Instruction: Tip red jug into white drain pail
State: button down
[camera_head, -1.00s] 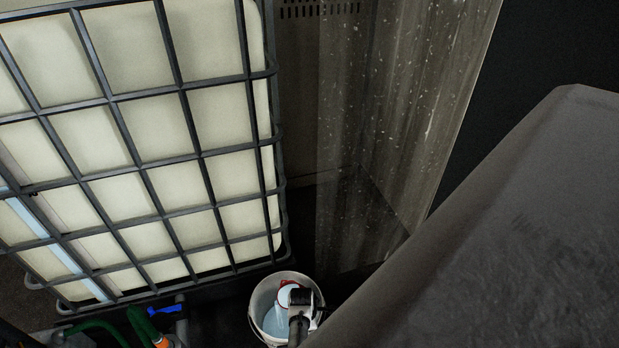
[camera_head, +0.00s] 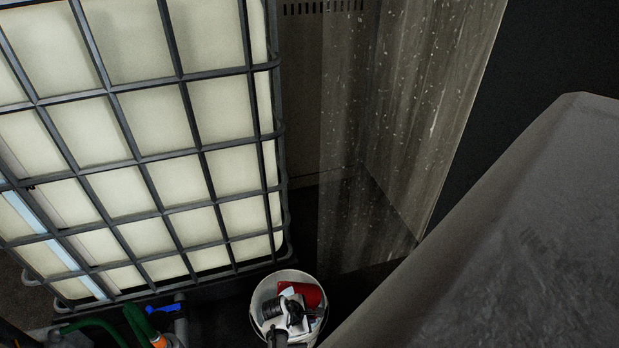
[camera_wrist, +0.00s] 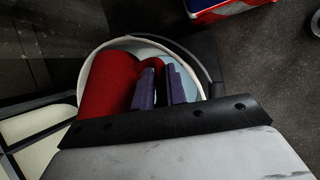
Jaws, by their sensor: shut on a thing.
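The white drain pail (camera_head: 258,296) stands on the dark floor at the bottom middle of the head view, and its rim arcs behind my gripper in the wrist view (camera_wrist: 150,43). Pale blue liquid (camera_wrist: 183,75) shows inside it at the right. The red jug (camera_head: 306,293) is tipped over within the pail's outline; its red side also shows in the wrist view (camera_wrist: 105,82). My gripper (camera_wrist: 163,82) is over the pail, its two dark fingers shut on what looks like the jug's handle. The jug's mouth is hidden.
A caged white tank (camera_head: 150,120) stands left of the pail, with a green hose (camera_head: 95,326) and a blue valve handle (camera_head: 164,309) at its foot. A large grey surface (camera_head: 510,240) fills the right. A red, white and blue object (camera_wrist: 225,8) lies beyond the pail.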

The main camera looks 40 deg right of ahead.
jog(key=shift+w+a+r+g+h+b, duration=0.15)
jog(key=shift+r+g+h+b, duration=0.3)
jog(key=shift+h+b, duration=0.8)
jog(key=shift+w+a+r+g+h+b, duration=0.1)
jog(key=shift+a+r+g+h+b, duration=0.15)
jog(key=shift+r+h+b, duration=0.35)
jog(key=shift+w+a+r+g+h+b, duration=0.1)
jog(key=shift+a+r+h+b, duration=0.2)
jog(key=shift+h, duration=0.55)
jog(key=h, duration=0.1)
jog(key=a+r+g+h+b, duration=0.1)
jog(key=h, duration=0.1)
jog(key=r+h+b, duration=0.1)
jog(key=shift+w+a+r+n+g, duration=0.2)
jog(key=shift+w+a+n+g, duration=0.1)
jog(key=shift+a+n, duration=0.1)
jog(key=shift+r+h, duration=0.1)
jog(key=shift+h, duration=0.3)
